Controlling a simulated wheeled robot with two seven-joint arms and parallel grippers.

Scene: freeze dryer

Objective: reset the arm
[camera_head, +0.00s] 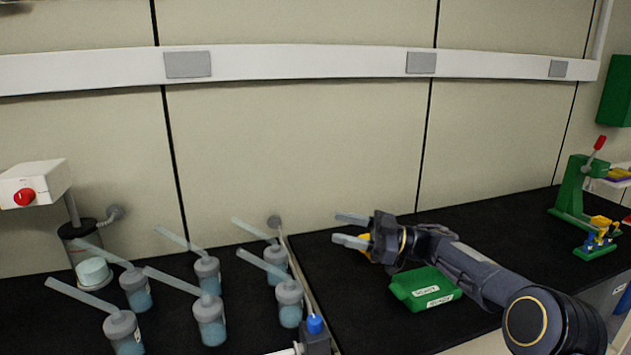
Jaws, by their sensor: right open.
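My right arm comes in from the lower right and reaches left over the black bench top. Its gripper (352,229) points left, with its two grey fingers apart and nothing between them. It is above the bench, behind and to the left of a green box (425,288) with white labels. Something small and orange shows beside the base of the fingers; I cannot tell whether it is part of the gripper. My left gripper is not in view.
A blue-capped fitting (314,325) is at the front middle. A green press (573,190) stands far right.

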